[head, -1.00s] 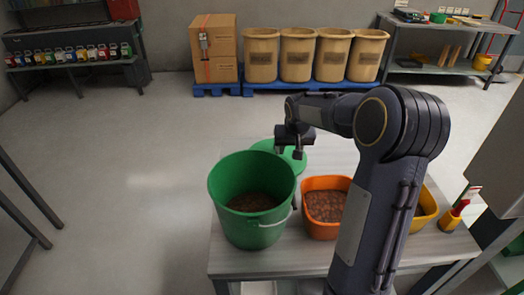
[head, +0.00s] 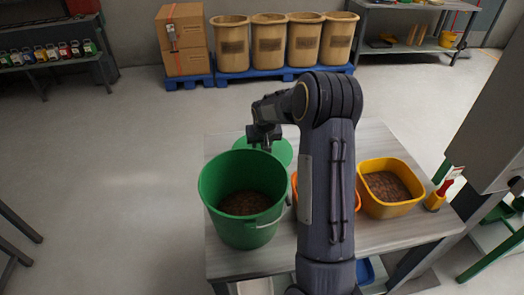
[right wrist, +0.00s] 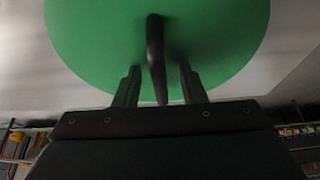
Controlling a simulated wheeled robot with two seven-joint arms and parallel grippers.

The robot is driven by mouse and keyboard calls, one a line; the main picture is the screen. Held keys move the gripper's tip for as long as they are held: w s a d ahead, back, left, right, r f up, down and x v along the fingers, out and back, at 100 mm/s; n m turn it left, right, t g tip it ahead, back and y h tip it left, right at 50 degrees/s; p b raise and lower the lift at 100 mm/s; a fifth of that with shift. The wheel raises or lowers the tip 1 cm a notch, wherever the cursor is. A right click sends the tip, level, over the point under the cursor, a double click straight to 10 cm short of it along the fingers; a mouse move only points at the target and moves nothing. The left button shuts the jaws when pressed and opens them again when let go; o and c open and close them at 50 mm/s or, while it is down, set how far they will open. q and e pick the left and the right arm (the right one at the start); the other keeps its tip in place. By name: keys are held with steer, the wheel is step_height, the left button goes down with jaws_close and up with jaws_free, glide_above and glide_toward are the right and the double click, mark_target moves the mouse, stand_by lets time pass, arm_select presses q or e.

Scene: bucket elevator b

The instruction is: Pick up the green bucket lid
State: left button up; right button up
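The green bucket lid (head: 282,152) lies on the table behind the green bucket, partly hidden by the bucket and my right gripper. In the right wrist view the lid (right wrist: 90,35) fills the top, with a dark upright handle (right wrist: 155,50) at its middle. My right gripper (head: 264,143) is over the lid. In the wrist view its two fingers (right wrist: 159,82) are apart, one on each side of the handle, with gaps showing. The green bucket (head: 228,222) stands open with brown material inside. My left gripper is not in view.
An orange container (head: 295,190), mostly hidden by my right arm, and a yellow container (head: 392,209) with brown contents stand on the table (head: 385,240). A yellow-and-red tool (head: 437,197) is at the right edge. Bins (head: 270,45) stand on blue pallets behind, with clear floor between.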

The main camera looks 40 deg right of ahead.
jaws_close()
steer(key=shift+r, duration=0.1)
stand_by(0.3)
